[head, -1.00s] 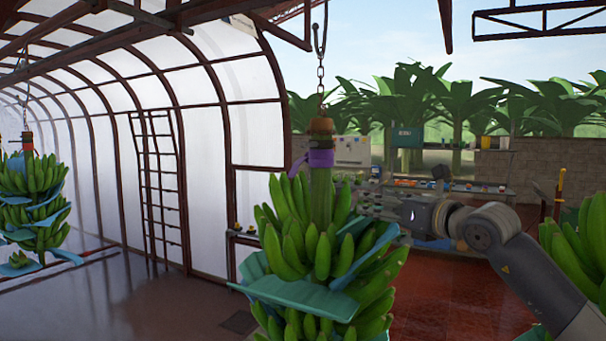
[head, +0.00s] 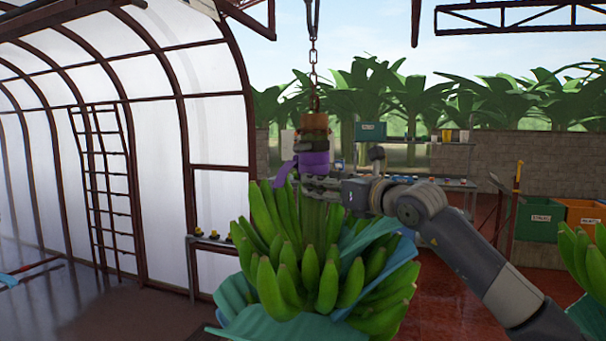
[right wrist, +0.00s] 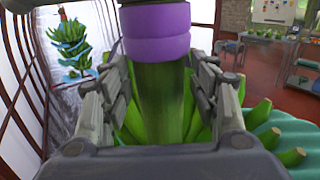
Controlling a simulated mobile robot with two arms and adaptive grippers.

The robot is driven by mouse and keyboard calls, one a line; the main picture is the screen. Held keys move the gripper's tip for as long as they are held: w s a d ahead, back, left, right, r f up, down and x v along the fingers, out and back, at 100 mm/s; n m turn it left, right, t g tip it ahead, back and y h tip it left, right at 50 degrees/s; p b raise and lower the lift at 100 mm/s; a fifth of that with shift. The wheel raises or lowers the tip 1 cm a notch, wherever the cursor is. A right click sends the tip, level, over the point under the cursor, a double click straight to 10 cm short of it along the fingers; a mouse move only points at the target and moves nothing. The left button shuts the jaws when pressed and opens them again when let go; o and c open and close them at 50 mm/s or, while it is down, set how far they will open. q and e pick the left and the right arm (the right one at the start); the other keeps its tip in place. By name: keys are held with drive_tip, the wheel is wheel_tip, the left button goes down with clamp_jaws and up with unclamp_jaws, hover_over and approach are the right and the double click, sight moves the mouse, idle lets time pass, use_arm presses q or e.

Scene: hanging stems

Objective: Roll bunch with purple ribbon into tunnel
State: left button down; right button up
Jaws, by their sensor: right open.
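The green banana bunch (head: 325,275) hangs upright from a chain and hook in the middle of the head view. A purple ribbon (head: 312,163) wraps the top of its stem and shows large in the right wrist view (right wrist: 156,35). My right gripper (head: 318,188) comes in from the right at the stem, just below the ribbon. In the right wrist view its open fingers (right wrist: 160,85) stand on both sides of the green stem (right wrist: 158,110). Blue sheets sit among the fruit. The tunnel (head: 165,130), with pale panels on arched brown ribs, is at the left. My left gripper is not in view.
Another bunch (head: 580,255) is at the right edge. A further bunch (right wrist: 70,48) hangs at the left in the right wrist view. Green (head: 537,220) and orange (head: 582,217) crates stand at the back right. The floor (head: 110,310) before the tunnel looks clear.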

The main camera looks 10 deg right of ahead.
drive_tip(key=p+x, duration=0.2)
drive_tip(key=x, duration=0.4)
drive_tip(key=shift+p+x, duration=0.65)
drive_tip(key=shift+x, duration=0.25)
drive_tip(key=shift+w+f, duration=0.1)
drive_tip(key=shift+f, duration=0.05)
drive_tip(key=c, duration=0.9)
clamp_jaws()
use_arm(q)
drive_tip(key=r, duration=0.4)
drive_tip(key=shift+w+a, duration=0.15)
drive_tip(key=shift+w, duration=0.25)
use_arm(e)
drive_tip(key=shift+w+a, duration=0.1)
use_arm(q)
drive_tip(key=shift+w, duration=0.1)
